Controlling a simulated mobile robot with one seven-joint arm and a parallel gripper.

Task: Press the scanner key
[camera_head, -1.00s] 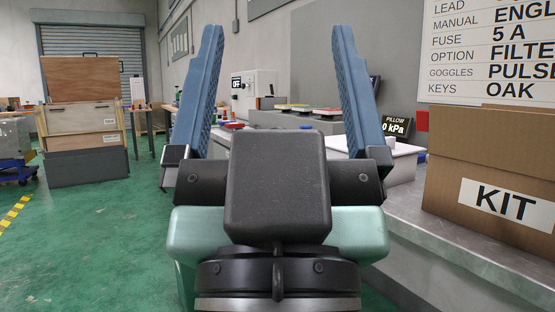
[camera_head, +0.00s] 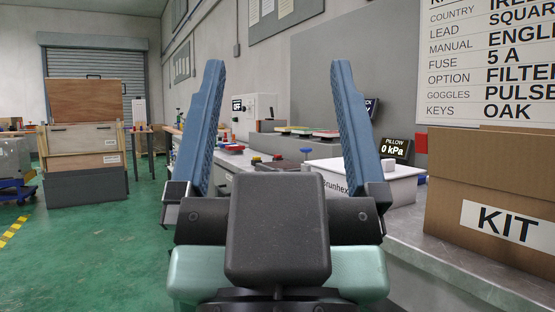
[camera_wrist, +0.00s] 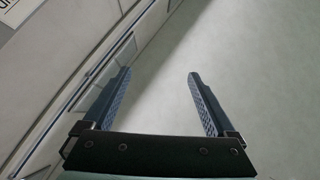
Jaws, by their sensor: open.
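My gripper (camera_head: 278,130) is open and empty, its two blue fingers pointing up and away in the head view. It also shows open in the wrist view (camera_wrist: 159,75), over bare floor beside a pale cabinet front. I cannot pick out the scanner key for certain. On the far bench a white box-shaped machine (camera_head: 255,112) with a small dark display stands between the fingers. A red button-like part (camera_head: 234,147) and several small red and yellow parts lie on the bench nearer to me.
A cardboard box marked KIT (camera_head: 490,195) stands on the metal bench at right, below a white list sign (camera_head: 488,75). Wooden crates (camera_head: 85,150) stand at left. Green floor (camera_head: 90,250) is clear.

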